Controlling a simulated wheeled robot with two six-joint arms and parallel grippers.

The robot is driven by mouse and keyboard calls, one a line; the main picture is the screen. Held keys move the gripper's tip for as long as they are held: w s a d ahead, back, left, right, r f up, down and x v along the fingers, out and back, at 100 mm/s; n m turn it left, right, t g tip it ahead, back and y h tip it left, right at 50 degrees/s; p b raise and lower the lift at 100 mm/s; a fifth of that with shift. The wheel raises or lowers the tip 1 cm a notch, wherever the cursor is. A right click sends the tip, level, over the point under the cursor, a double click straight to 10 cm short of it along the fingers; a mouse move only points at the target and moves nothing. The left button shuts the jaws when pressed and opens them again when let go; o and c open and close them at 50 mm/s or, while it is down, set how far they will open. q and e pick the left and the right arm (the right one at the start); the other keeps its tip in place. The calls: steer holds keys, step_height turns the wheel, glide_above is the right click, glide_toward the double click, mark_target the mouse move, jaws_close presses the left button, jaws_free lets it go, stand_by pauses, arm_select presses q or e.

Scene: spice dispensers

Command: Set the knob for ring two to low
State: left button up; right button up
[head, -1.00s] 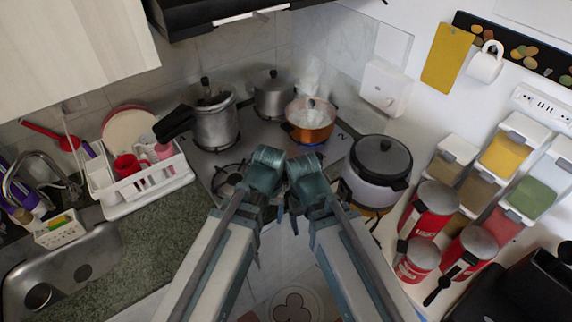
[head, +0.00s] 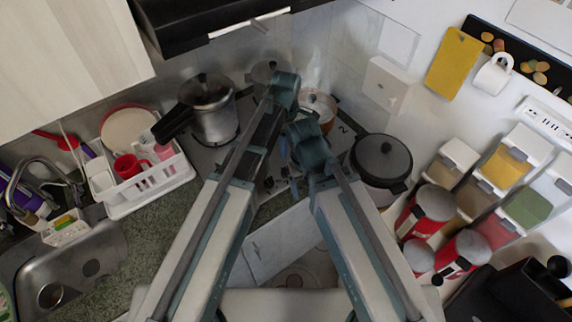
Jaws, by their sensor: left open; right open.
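The stove (head: 252,150) stands in the back corner. A printed "2" (head: 342,128) marks its right rear part, near an orange pot (head: 319,104). Small dark control knobs (head: 283,183) show at the stove's front edge between my arms; their settings are too small to read. My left gripper (head: 270,125) is over the stove's middle, open and largely hidden by its own arm. My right gripper (head: 288,158) is lower, open, just above the knob area. I cannot tell whether it touches a knob. Neither gripper visibly holds anything.
A pressure cooker (head: 211,110) and a steel pot (head: 264,75) stand on the stove. A dark-lidded pot (head: 381,160) is close to my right arm. A dish rack (head: 150,180) is left, red canisters (head: 428,205) are right, and a range hood (head: 190,22) hangs above.

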mark_target(286, 169)
arm_select(q)
steer(key=shift+f, duration=0.15)
step_height(286, 169, down, 14)
steer(key=b, duration=1.3)
steer(key=shift+b, duration=0.4)
steer(key=shift+r, duration=0.2)
jaws_close()
